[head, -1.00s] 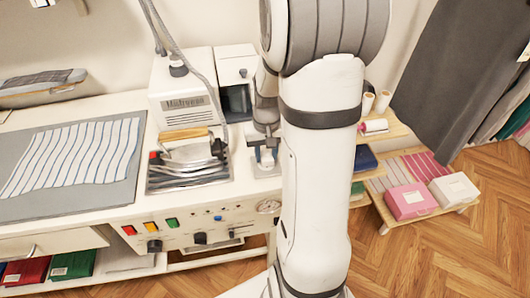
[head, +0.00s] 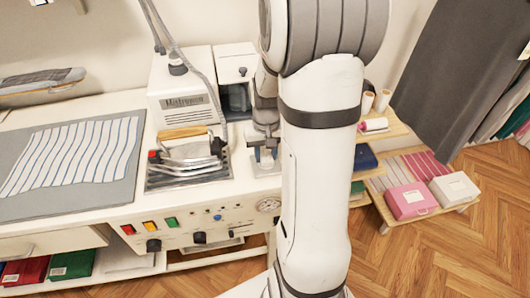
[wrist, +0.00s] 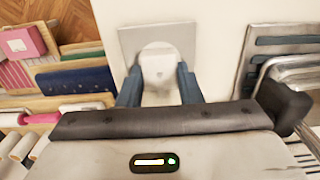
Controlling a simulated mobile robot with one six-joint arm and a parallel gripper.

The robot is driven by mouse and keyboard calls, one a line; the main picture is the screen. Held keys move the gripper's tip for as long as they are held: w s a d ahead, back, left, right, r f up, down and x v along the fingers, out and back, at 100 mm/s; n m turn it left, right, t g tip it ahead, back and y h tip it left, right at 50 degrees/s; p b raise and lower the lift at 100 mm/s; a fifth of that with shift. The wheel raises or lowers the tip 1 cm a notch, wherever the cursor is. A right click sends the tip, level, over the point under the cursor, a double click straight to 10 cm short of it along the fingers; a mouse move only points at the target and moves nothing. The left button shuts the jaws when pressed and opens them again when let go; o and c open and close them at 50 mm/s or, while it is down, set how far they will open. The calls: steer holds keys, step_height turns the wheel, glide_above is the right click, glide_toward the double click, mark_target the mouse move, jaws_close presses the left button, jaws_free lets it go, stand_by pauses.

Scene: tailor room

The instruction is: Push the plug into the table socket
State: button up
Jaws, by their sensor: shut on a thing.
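My gripper (wrist: 160,78) is shut on a white plug (wrist: 161,64), with one blue finger on each side of it. The plug is over the pale grey square socket plate (wrist: 129,40) set in the white table top. In the wrist view the plug covers the middle of the plate, so the socket holes are hidden, and I cannot tell how deep the plug sits. In the head view my gripper (head: 265,150) points down at the table's right end, and the socket plate (head: 259,169) shows just below it.
A steam iron (head: 187,150) on its rest and a white steam generator (head: 183,92) stand left of my gripper. Striped cloth (head: 75,152) lies on a grey mat further left. Shelves with thread spools and a pink box (head: 410,201) are right of the table.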

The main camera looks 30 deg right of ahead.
steer(key=shift+f, duration=0.2)
steer(key=o, duration=1)
step_height(320, 180, up, 8)
steer(key=shift+f, duration=0.1)
steer(key=s+a+r+n+t, duration=0.2)
steer(key=s+a+r, duration=0.3)
steer(key=s+a, duration=0.7)
steer(key=shift+s+a+r+n+t, duration=0.2)
steer(key=shift+s+a+n+t, duration=0.15)
steer(key=shift+n, duration=0.25)
